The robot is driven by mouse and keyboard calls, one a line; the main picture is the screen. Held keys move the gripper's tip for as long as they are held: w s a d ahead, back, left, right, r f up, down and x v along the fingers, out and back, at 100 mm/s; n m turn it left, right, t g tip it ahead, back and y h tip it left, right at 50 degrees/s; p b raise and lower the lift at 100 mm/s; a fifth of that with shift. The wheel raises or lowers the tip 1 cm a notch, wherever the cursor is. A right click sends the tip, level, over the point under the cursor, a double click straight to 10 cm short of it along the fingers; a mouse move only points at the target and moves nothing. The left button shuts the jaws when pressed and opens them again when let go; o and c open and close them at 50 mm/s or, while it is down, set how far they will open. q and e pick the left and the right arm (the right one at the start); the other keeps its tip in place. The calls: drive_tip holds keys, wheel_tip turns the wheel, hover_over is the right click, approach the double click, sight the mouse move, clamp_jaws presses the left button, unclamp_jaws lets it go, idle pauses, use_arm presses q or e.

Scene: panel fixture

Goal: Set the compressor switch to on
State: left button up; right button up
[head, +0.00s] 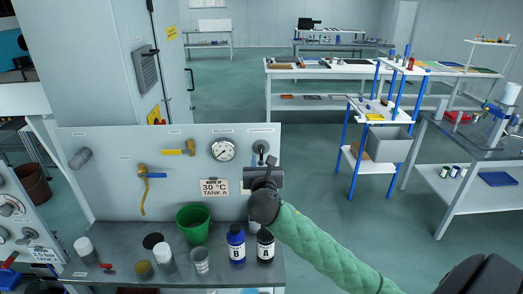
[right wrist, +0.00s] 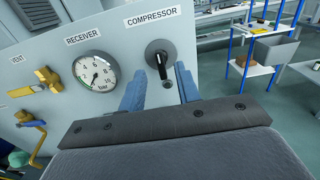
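The compressor switch is a round dark rotary knob (right wrist: 160,55) under the COMPRESSOR label (right wrist: 152,17) on the grey panel; its black handle points roughly downward in the right wrist view. In the head view the knob (head: 261,147) is at the panel's upper right. My right gripper (right wrist: 160,84) is open, its two blue-grey fingers apart, with the handle appearing between the fingertips. In the head view the right gripper (head: 263,165) is just below the knob; contact cannot be told. My left gripper is not in view.
The RECEIVER gauge (right wrist: 96,71) is left of the switch, with yellow valves (right wrist: 38,80) farther left. Below the panel, a shelf holds a green bucket (head: 193,222), a blue bottle B (head: 236,243) and a dark bottle A (head: 265,245). Open floor lies right of the panel.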

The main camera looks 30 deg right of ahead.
sight(261, 152)
drive_tip(key=p+x, duration=0.2)
drive_tip(key=x, duration=0.3)
drive_tip(key=shift+a+r, duration=0.1)
drive_tip(key=shift+r, duration=0.05)
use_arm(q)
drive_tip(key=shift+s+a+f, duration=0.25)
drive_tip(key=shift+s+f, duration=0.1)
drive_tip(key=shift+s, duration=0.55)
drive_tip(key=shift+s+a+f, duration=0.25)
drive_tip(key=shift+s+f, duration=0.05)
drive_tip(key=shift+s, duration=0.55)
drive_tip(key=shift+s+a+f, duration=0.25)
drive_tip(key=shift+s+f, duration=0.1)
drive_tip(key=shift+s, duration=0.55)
use_arm(e)
drive_tip(key=shift+x, duration=0.85)
clamp_jaws()
